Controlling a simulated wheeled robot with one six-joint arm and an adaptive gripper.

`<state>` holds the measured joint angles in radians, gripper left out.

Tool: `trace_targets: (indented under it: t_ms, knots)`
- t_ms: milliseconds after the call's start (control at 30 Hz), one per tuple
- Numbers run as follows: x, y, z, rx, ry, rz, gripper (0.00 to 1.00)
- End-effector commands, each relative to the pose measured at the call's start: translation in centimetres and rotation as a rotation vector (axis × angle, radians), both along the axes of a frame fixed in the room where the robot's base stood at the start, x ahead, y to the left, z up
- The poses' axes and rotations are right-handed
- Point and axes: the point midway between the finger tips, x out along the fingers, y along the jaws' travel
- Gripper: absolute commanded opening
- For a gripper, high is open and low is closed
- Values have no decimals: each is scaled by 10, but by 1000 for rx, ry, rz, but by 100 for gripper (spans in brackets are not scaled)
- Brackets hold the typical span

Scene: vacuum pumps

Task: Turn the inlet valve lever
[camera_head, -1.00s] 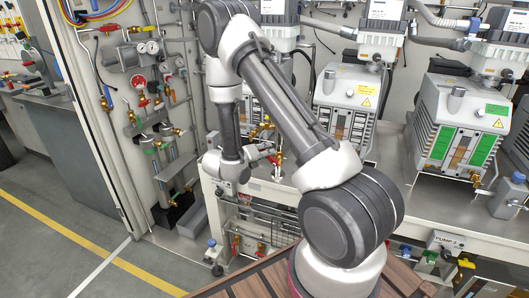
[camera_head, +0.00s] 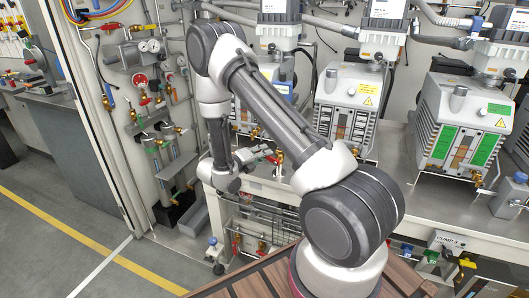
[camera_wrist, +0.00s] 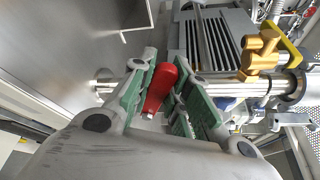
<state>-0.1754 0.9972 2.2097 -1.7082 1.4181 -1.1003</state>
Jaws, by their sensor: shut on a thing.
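The red valve lever (camera_wrist: 161,88) shows in the middle of the wrist view, between my two green-padded fingers. My gripper (camera_wrist: 158,98) is shut on it. Its far end runs up between the fingertips, and a small metal tip shows at its near end. The valve body under the lever is mostly hidden by my fingers. In the head view my gripper (camera_head: 258,155) is small, at the left end of the pump bench; the lever cannot be made out clearly there.
A brass valve (camera_wrist: 261,56) on a metal pipe stands right of my fingers, with a yellow lever (camera_wrist: 286,42) close by. A ribbed pump housing (camera_wrist: 215,40) lies behind. White pumps (camera_head: 350,100) line the bench. Pipes and gauges (camera_head: 148,47) cover the left wall.

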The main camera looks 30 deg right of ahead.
Motion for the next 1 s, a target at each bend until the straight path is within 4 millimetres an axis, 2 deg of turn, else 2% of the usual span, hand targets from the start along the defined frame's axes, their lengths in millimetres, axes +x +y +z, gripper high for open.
trace_targets:
  t_ms: [500,1000]
  knots:
    - [4,4,-23,-222,288,2,0]
    - [4,4,-28,-276,359,3,0]
